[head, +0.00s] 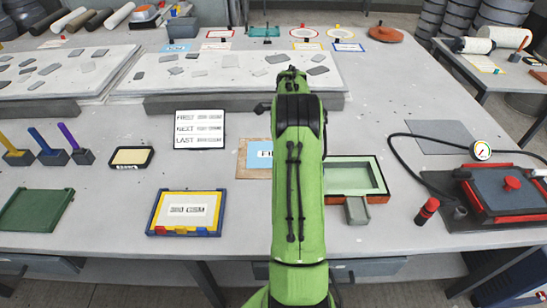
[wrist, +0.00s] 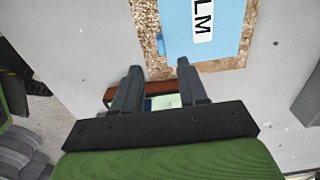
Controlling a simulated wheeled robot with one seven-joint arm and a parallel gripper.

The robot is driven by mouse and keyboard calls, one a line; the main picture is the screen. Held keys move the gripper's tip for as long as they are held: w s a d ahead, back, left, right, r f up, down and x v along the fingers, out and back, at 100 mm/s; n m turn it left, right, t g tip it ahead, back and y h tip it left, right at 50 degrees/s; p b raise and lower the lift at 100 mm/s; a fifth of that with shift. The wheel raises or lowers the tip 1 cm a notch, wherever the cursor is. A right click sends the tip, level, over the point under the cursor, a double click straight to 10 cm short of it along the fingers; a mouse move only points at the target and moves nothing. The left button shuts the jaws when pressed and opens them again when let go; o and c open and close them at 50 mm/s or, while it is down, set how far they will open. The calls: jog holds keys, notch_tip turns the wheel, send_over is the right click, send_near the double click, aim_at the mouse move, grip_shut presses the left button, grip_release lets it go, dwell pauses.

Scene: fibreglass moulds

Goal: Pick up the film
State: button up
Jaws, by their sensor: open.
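The film is a light blue sheet (head: 257,153) with a white label, lying on a brown speckled board (head: 241,168) at the middle of the table. In the head view my green arm covers its right part. In the wrist view the blue sheet (wrist: 225,45) shows the letters "LM", and a small blue tab (wrist: 161,45) sticks out at its edge over the board (wrist: 149,35). My gripper (wrist: 158,67) is open and empty, its fingertips near the board's edge, with the tab just beyond them. The head view does not show the fingers.
A green tray with a brown rim (head: 377,198) stands right of my arm. A yellow and blue frame (head: 155,225) lies front left, and a "FIRST, NEXT, LAST" card (head: 177,130) stands behind. A hose and gauge (head: 480,150) join a dark red-trimmed press (head: 500,203) at right.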

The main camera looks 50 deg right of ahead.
notch_tip(320, 180, down, 4)
jog(key=shift+d, duration=0.15)
notch_tip(320, 180, down, 6)
jog(key=shift+r+b, duration=0.1)
jog(key=shift+b, duration=0.55)
jog(key=shift+r, duration=0.1)
grip_shut()
